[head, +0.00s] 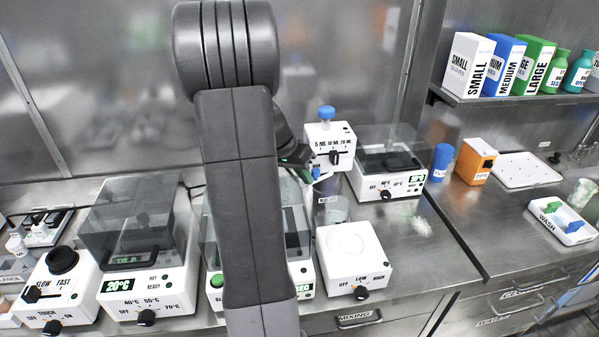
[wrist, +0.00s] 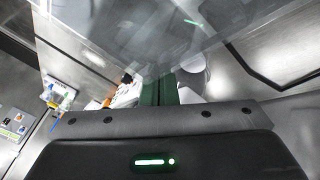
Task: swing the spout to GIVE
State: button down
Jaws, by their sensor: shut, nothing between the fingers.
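The white dispenser (head: 343,139) marked 5 ML, 10 ML, 20 ML, with a blue cap on top, stands behind the white LOW-HIGH device.
The LOW-HIGH device (head: 350,252) stands in front of the dispenser, with a clear beaker (head: 334,209) behind it. A clear-lidded heater (head: 390,165) is close on the right. A clear panel (wrist: 120,35) fills much of the wrist view. The counter further right is partly free.

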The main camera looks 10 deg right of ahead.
jog(key=shift+s+d+f+b, duration=0.1)
jog(key=shift+s+d+b, duration=0.35)
jog(key=shift+s+b, duration=0.45)
jog(key=shift+s+d+b, duration=0.3)
jog(key=shift+s+b, duration=0.05)
jog(key=shift+b, duration=0.1)
jog(key=shift+w, duration=0.15)
dwell(0.4)
